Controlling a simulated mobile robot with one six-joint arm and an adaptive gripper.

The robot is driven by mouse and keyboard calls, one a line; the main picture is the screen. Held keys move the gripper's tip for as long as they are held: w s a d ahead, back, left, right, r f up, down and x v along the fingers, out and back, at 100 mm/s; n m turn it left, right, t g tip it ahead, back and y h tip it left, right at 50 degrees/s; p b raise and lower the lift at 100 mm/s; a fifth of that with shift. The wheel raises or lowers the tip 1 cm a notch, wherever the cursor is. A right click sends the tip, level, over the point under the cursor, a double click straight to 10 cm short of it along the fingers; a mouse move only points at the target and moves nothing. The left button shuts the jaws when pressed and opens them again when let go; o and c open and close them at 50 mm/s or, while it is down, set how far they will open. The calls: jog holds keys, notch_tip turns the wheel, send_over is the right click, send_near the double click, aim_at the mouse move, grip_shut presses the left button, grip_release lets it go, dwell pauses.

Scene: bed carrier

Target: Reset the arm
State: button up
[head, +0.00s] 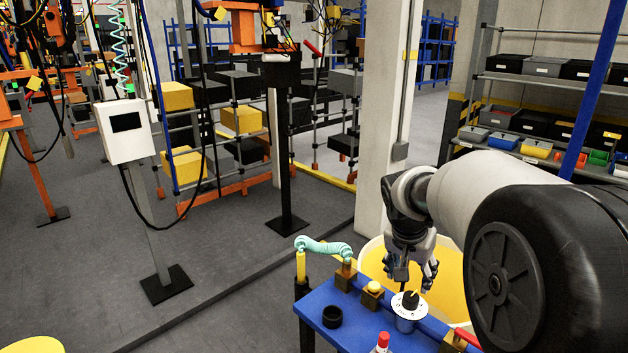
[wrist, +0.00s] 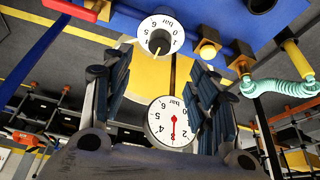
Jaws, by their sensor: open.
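My gripper (head: 414,280) points down above the blue bench (head: 340,341), close over a white-faced gauge (head: 406,312) with a dark centre. In the wrist view my gripper (wrist: 160,66) has its fingers spread. The white gauge with a yellow needle (wrist: 160,35) lies beyond the fingertips, apart from them. A second dial with a red needle (wrist: 172,122) shows between the fingers, near the palm; I cannot tell whether it touches them. My upper arm hides the bench's right end in the head view.
A red-capped bottle (head: 382,342), a black ring (head: 332,316), a yellow knob (head: 373,288) and a teal hose (head: 322,246) are on the bench. A yellow bin (head: 450,277) stands behind it, beside a pillar (head: 384,120). Open floor (head: 230,240) lies left.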

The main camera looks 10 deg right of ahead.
jog(key=s+a+r+n+y, duration=0.1)
jog(key=s+a+n, duration=0.2)
jog(key=s, duration=0.6)
jog(key=s+a+n+t+y, duration=0.1)
jog(key=s+a+n, duration=0.2)
jog(key=s, duration=0.7)
jog(key=s+a+r+n+y, duration=0.1)
jog(key=s+a+n, duration=0.1)
jog(key=s+a, duration=0.4)
jog(key=s, duration=0.4)
jog(key=shift+s+a+r+n, duration=0.25)
jog(key=shift+a+r+n, duration=0.05)
jog(key=shift+a+n, duration=0.1)
dwell(0.5)
